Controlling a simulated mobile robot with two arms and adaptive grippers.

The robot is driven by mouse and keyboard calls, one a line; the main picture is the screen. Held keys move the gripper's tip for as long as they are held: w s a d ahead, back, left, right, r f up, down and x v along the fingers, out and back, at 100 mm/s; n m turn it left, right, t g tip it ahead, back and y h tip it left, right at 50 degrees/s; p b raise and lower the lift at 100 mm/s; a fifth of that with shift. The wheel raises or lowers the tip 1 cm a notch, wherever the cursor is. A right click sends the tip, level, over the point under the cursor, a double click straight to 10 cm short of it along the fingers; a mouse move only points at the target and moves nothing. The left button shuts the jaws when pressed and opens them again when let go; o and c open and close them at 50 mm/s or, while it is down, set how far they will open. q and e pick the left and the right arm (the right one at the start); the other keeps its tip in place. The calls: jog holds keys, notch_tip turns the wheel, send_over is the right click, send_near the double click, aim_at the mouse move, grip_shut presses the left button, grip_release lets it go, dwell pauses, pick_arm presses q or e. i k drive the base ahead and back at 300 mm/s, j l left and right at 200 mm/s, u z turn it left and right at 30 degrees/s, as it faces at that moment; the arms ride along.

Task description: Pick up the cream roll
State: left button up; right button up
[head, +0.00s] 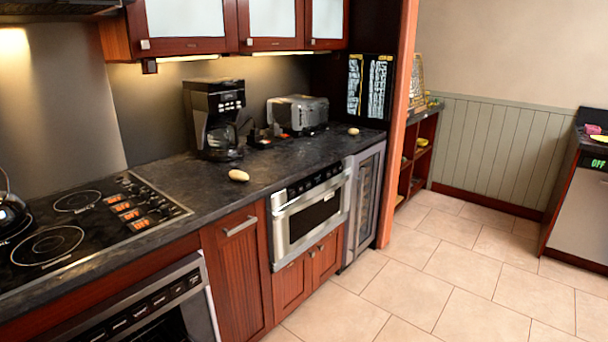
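A small cream-coloured, rounded object that looks like a roll (238,175) lies on the dark countertop (190,182), near its front edge and left of the microwave drawer. A second small, pale, rounded object (353,131) lies farther back on the same counter, near its right end. I cannot tell for sure which of the two is the cream roll. Neither of my grippers is in view.
A coffee maker (215,118) and a toaster (298,114) stand at the back of the counter. The cooktop (85,220) is at the left, with a kettle (10,212) at the edge. The microwave drawer (311,214) is shut. The tiled floor (430,290) is clear.

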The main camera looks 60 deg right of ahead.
aim_at(238, 176)
jog(key=z, duration=1.4)
jog(key=i+l, duration=0.1)
jog(key=l, duration=0.35)
jog(key=i+l+u, duration=0.1)
jog(key=l, duration=0.3)
jog(key=i+l, duration=0.15)
jog(key=l, duration=0.3)
jog(key=i+l, duration=0.1)
jog(key=l, duration=0.3)
jog(key=i+l+u, duration=0.1)
jog(key=i+l, duration=0.3)
jog(key=l, duration=0.25)
jog(key=i+l+u, duration=0.25)
jog(key=i+l, duration=0.15)
jog(key=l, duration=0.25)
jog(key=i+l+u, duration=0.1)
jog(key=l, duration=0.25)
jog(key=i, duration=0.1)
